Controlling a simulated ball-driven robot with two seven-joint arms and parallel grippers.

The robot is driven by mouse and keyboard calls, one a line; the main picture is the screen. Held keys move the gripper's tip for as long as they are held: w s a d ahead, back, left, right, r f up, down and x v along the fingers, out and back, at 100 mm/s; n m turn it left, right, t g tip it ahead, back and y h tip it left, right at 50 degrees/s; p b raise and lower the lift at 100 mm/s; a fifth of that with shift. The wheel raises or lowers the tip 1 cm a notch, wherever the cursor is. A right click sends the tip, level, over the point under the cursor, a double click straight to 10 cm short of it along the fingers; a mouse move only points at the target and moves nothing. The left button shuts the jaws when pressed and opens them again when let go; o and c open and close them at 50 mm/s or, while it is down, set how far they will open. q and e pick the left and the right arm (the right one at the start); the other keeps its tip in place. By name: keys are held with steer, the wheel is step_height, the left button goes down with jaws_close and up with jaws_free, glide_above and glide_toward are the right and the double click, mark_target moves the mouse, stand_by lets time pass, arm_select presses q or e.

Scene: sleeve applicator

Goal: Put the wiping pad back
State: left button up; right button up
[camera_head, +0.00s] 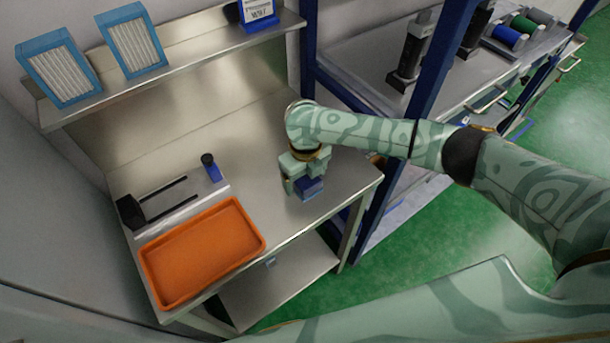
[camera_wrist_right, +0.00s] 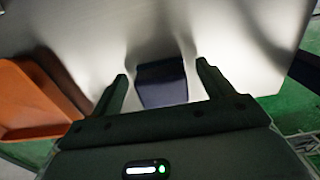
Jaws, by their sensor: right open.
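The wiping pad looks like a small dark blue block (camera_head: 309,188) on the steel table, near its right front corner. My right gripper (camera_head: 304,177) is over it, pointing down. In the right wrist view the blue pad (camera_wrist_right: 162,84) lies between the two fingers of the open right gripper (camera_wrist_right: 162,82), with a gap on each side. Part of the pad is hidden by the gripper in the head view. My left gripper is not in view.
An orange tray (camera_head: 203,252) sits at the table's front left. Behind it is a black fixture with two rods (camera_head: 165,199) and a small blue-and-black item (camera_head: 211,167). A shelf (camera_head: 180,50) with blue-framed boxes (camera_head: 132,40) runs behind. The table's middle is clear.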

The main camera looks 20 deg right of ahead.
mark_target(305, 177)
step_height(305, 177, up, 12)
steer(key=p, duration=0.3)
